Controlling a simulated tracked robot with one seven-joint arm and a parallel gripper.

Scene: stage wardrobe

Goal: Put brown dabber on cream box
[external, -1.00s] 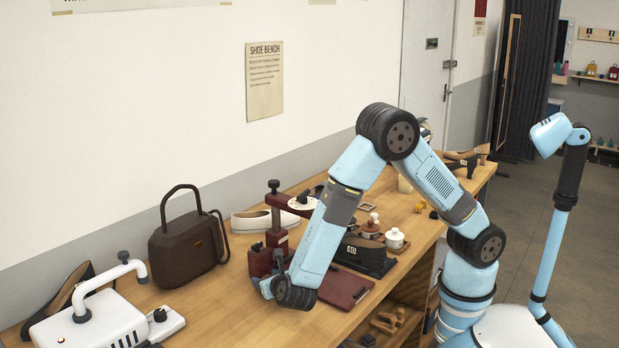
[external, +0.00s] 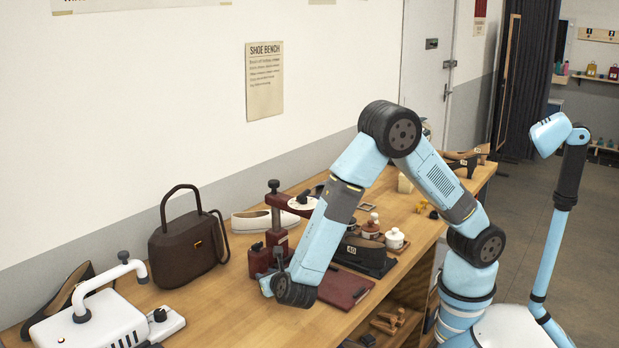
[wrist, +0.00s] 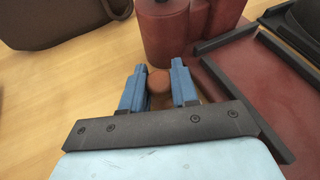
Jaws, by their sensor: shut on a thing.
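In the wrist view, my gripper (wrist: 158,88) has its two blue fingers closed on a small round-topped brown thing, which looks like the brown dabber (wrist: 158,80). It is low, close to the bench top, in front of the dark red stand. In the external view my gripper (external: 266,286) is mostly hidden behind my wrist, and the held thing cannot be seen there. A small cream block, perhaps the cream box (external: 405,184), shows partly behind my arm farther along the bench.
The dark red stand (external: 259,260) is right beside my gripper, with a red tray (external: 345,288) to its right. A brown handbag (external: 184,252) stands left. Bare wood lies at front left.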

